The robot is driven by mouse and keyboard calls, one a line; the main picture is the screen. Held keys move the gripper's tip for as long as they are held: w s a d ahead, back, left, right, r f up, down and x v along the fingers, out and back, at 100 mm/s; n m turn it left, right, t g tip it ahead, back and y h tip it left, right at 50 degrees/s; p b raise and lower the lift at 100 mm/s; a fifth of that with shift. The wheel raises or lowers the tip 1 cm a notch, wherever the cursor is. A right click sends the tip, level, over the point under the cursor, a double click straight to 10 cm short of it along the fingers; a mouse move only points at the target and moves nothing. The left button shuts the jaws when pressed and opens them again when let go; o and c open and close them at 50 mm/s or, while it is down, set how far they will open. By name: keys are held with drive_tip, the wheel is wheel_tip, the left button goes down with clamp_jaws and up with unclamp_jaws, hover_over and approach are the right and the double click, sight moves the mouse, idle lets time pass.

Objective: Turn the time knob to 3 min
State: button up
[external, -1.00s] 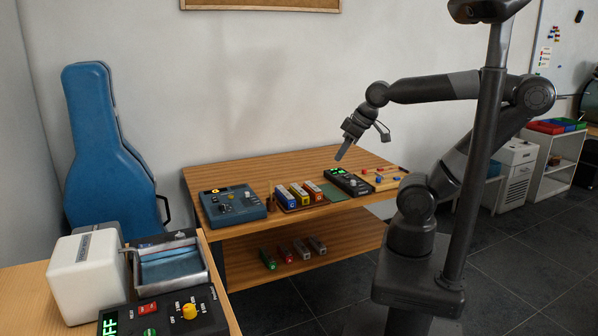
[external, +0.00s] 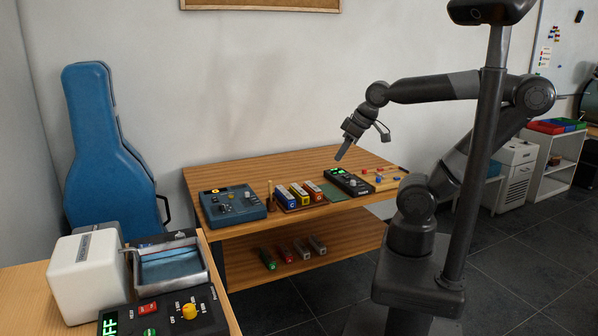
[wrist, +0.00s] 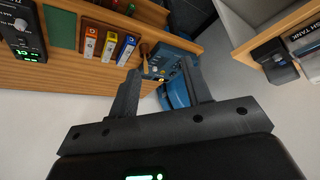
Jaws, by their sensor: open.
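A yellow knob (external: 188,311) sits on a dark control panel (external: 150,318) at the lower left of the external view. Small markings surround it, too small to read surely, so I cannot tell its setting. The panel also has a green display (external: 110,326), a red switch (external: 148,307) and a green button (external: 150,331). My gripper (external: 343,152) is open and empty, raised above the far table, well right of the knob. In the wrist view, its two fingers (wrist: 160,88) are spread with nothing between them.
A white box (external: 87,277) and a metal basin (external: 170,265) stand behind the panel. The wooden table (external: 290,165) carries a blue device (external: 233,206), several coloured boxes (external: 300,194) and a black unit with a green display (external: 348,181). Open floor lies between the tables.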

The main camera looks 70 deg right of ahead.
drive_tip(key=w+a+r+n+g, duration=0.1)
drive_tip(key=w+a+r+n, duration=0.35)
drive_tip(key=w+a, duration=0.3)
drive_tip(key=w+a+r+n+g, duration=0.1)
drive_tip(key=w+a+r+n, duration=0.3)
drive_tip(key=w+a+n, duration=0.3)
drive_tip(key=n+g, duration=0.4)
drive_tip(key=n, duration=1.2)
hover_over(188, 307)
wheel_tip(188, 307, down, 12)
drive_tip(key=shift+m, duration=0.25)
wheel_tip(188, 307, down, 11)
drive_tip(key=shift+s+r, duration=0.1)
drive_tip(key=shift+r, duration=0.05)
drive_tip(key=shift+c, duration=0.6)
clamp_jaws()
